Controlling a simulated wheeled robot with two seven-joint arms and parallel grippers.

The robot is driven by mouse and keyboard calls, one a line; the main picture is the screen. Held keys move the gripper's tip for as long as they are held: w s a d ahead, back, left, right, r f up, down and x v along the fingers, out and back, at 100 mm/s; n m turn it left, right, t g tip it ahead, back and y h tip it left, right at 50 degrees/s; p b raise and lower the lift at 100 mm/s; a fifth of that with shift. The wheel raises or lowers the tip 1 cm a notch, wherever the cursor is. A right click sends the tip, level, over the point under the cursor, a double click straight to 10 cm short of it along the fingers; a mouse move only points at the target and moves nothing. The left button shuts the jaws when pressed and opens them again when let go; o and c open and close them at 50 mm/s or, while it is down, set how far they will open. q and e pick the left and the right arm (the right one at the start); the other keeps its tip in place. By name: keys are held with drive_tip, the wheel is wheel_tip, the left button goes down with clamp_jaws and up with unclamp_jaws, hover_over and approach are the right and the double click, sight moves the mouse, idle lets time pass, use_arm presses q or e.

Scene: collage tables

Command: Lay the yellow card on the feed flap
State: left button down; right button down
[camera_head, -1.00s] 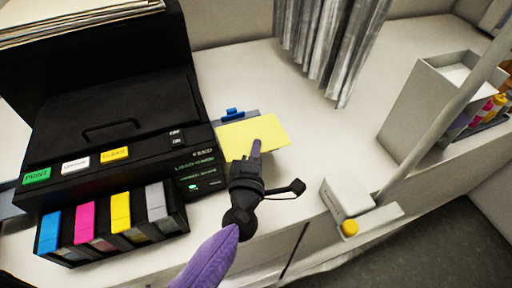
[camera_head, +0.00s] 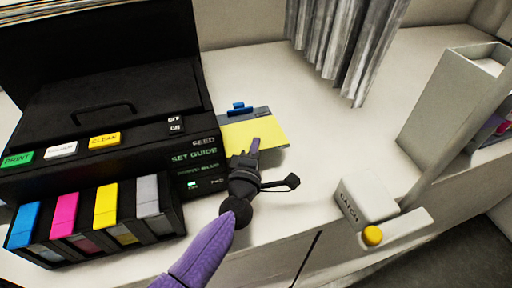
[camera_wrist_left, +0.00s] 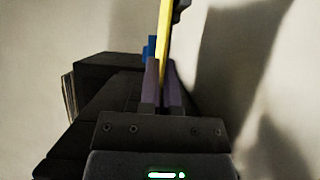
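The yellow card (camera_head: 252,134) is a thin flat sheet at the printer's right side in the head view. It overlaps the grey feed flap (camera_head: 262,113), whose far strip shows behind it with a blue guide (camera_head: 238,107). I cannot tell whether the card touches the flap. My left gripper (camera_head: 252,148) is shut on the card's near edge. In the left wrist view the card (camera_wrist_left: 165,35) shows edge-on as a yellow strip between the purple fingers (camera_wrist_left: 161,75), with the blue guide (camera_wrist_left: 151,47) just left of it. My right gripper is not in view.
The black printer (camera_head: 110,110) with labelled buttons and colour cartridges (camera_head: 105,207) stands left. A white latch block (camera_head: 367,199) with a yellow knob and a tall white holder (camera_head: 450,105) stand right. Grey hanging strips (camera_head: 340,45) are behind. The tabletop (camera_head: 320,130) between is clear.

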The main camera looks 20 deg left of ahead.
use_arm(q)
drive_tip(key=c, duration=0.8)
unclamp_jaws()
drive_tip(key=shift+o, duration=0.2)
drive_tip(key=s, duration=0.6)
drive_tip(key=s+p, duration=0.1)
drive_tip(key=s, duration=0.3)
drive_tip(key=shift+d, duration=0.4)
